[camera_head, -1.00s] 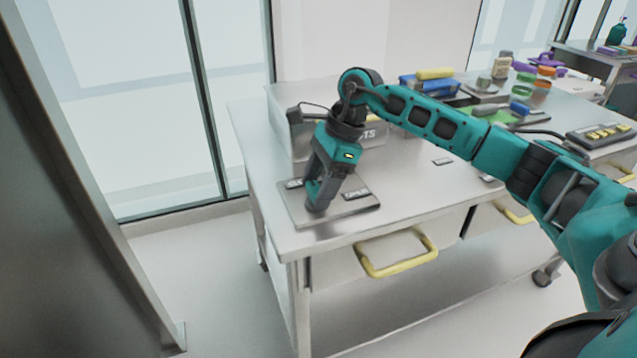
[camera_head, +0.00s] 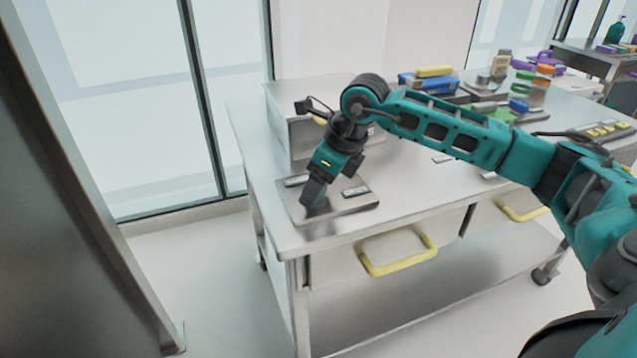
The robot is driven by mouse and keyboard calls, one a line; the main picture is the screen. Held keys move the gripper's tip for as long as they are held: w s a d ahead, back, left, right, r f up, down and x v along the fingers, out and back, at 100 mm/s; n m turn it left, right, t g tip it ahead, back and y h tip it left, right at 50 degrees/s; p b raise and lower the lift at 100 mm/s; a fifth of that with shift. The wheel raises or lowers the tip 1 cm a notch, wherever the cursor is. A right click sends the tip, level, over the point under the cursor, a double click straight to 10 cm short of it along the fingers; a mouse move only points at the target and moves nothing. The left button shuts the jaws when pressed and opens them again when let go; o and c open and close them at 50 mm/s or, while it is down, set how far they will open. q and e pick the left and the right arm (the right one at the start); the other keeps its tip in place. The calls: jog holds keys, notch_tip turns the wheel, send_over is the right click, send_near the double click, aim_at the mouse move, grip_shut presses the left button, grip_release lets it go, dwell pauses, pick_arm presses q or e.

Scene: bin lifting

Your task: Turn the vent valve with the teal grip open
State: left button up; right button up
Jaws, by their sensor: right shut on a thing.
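A flat grey metal plate (camera_head: 352,206) lies on the near left corner of the steel table, with two small dark labels (camera_head: 355,192) on it. My right gripper (camera_head: 314,198) points down onto this plate between the labels and is shut on the valve's grip. The gripper covers nearly all of the valve, so its turn angle cannot be told. My left gripper is out of view.
A steel box (camera_head: 290,128) stands right behind the plate. Yellow-handled drawers (camera_head: 400,262) sit under the table's front edge. Blue and yellow items (camera_head: 430,82), jars and a button panel (camera_head: 605,132) stand farther right.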

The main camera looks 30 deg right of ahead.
jog(key=m+h, duration=0.1)
jog(key=m, duration=0.2)
jog(key=shift+a+t+b, duration=0.1)
jog(key=shift+t+b, duration=0.2)
jog(key=shift+b, duration=0.05)
jog(key=m+h, duration=0.1)
jog(key=m, duration=0.1)
jog(key=shift+s+m+b, duration=0.1)
jog(key=shift+m+b, duration=0.2)
jog(key=shift+b, duration=0.05)
jog(key=shift+a+m+h, duration=0.1)
jog(key=shift+m+h, duration=0.3)
jog(key=shift+m, duration=0.6)
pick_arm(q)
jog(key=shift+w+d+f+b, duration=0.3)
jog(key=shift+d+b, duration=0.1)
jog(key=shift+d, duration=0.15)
pick_arm(e)
jog(key=shift+s+m, duration=0.1)
jog(key=shift+m, duration=0.4)
jog(key=shift+m+h, duration=0.3)
jog(key=o, duration=1)
jog(key=shift+o, duration=0.2)
